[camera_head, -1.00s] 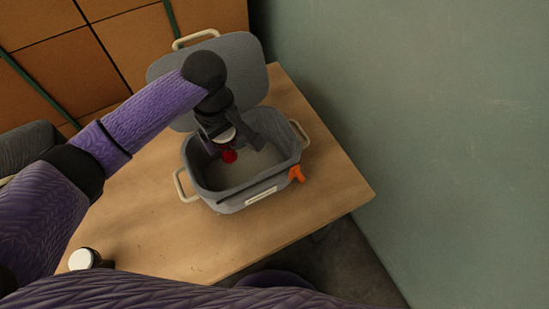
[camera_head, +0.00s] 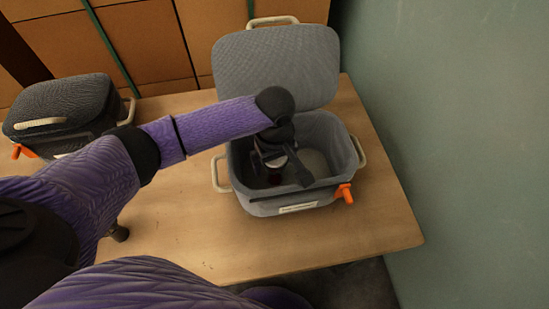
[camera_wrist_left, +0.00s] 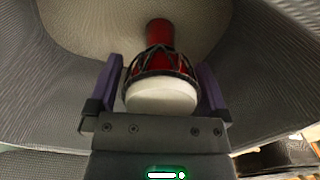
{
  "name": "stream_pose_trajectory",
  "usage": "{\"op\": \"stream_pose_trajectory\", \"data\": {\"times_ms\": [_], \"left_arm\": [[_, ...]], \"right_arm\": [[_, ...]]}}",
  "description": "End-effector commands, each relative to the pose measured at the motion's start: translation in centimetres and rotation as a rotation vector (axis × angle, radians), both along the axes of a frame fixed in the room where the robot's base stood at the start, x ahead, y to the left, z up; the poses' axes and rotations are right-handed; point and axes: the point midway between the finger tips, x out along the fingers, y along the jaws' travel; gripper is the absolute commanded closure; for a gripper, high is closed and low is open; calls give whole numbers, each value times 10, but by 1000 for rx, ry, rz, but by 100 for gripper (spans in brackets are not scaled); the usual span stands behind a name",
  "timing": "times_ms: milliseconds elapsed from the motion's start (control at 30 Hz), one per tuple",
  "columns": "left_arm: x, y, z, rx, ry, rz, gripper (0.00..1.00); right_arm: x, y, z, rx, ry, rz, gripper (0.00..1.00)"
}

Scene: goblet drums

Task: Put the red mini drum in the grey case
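The grey case (camera_head: 330,200) stands open on the table, with its lid (camera_head: 275,68) tipped up at the back. My left gripper (camera_head: 277,178) reaches down inside the case, left of its middle. In the left wrist view the red mini drum (camera_wrist_left: 161,97), with a white head and dark lacing, sits between the two fingers (camera_wrist_left: 160,64), which lie close against its sides. Its red foot points at the pale case floor (camera_wrist_left: 110,20); I cannot tell whether it touches. In the head view only a dark red bit of the drum (camera_head: 273,180) shows. My right gripper is out of view.
A closed dark grey case (camera_head: 62,105) with an orange latch stands at the table's left. The wooden table (camera_head: 200,240) is bare in front of the open case. A green wall (camera_head: 460,130) is at right.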

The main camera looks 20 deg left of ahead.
Motion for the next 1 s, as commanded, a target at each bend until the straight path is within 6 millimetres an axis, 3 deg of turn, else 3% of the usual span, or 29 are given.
{"op": "stream_pose_trajectory", "data": {"times_ms": [200,500,600,733,1000], "left_arm": [[0,0,8,1,-2,0,0],[1,-1,95,-1,-6,0,0],[1,-1,114,-1,-4,0,0],[1,-1,124,-1,-1,0,0],[1,-1,123,0,1,0,0]], "right_arm": [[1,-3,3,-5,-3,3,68],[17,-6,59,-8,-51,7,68],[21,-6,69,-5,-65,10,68],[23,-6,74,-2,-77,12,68],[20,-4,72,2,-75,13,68]]}}
